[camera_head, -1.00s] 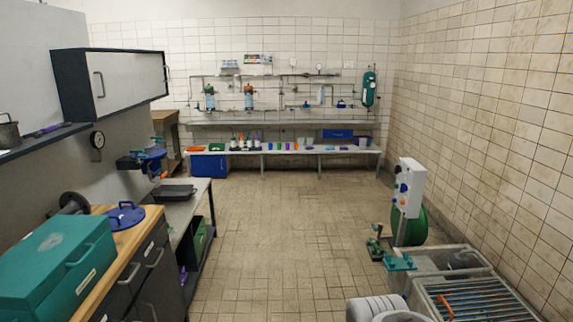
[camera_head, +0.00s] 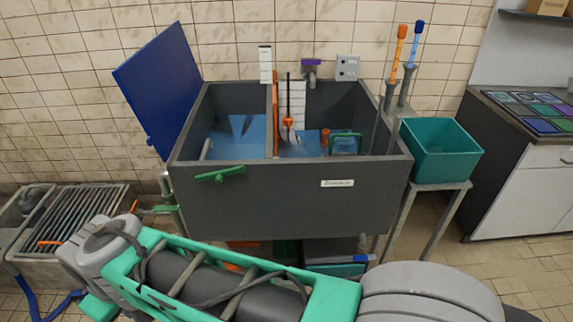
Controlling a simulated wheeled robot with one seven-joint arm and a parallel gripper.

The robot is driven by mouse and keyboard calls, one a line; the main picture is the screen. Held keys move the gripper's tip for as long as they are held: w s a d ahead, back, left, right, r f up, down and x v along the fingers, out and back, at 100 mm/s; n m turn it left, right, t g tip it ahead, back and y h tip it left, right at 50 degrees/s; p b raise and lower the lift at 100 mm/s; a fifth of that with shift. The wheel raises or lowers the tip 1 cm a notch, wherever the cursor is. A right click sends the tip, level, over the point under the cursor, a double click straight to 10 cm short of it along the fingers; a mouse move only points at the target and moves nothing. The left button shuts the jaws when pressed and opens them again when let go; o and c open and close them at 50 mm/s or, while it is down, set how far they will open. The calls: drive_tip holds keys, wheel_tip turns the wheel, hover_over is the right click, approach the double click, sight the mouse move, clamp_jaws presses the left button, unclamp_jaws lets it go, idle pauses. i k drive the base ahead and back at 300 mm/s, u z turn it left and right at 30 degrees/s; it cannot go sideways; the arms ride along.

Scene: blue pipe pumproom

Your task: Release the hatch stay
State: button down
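A blue hatch lid (camera_head: 158,88) stands open, tilted up at the left side of a dark grey tank (camera_head: 290,198). A green lever (camera_head: 220,174) is on the tank's front face near its upper left corner. A short pale rod (camera_head: 206,148) shows at the left inside edge of the tank. I cannot tell for certain which part is the hatch stay. My teal and grey arm crosses the bottom of the view in front of the tank. My gripper is not in view.
The tank holds blue water and an orange-edged divider (camera_head: 275,115). A teal bin (camera_head: 440,150) stands on a grey stand at the right. A grated basin (camera_head: 75,220) is at the left. A counter with dark tiles (camera_head: 535,108) is at far right, with bare floor before it.

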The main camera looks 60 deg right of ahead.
sight(217, 174)
drive_tip(key=z, duration=0.4)
drive_tip(key=i, duration=0.85)
drive_tip(key=u, duration=0.4)
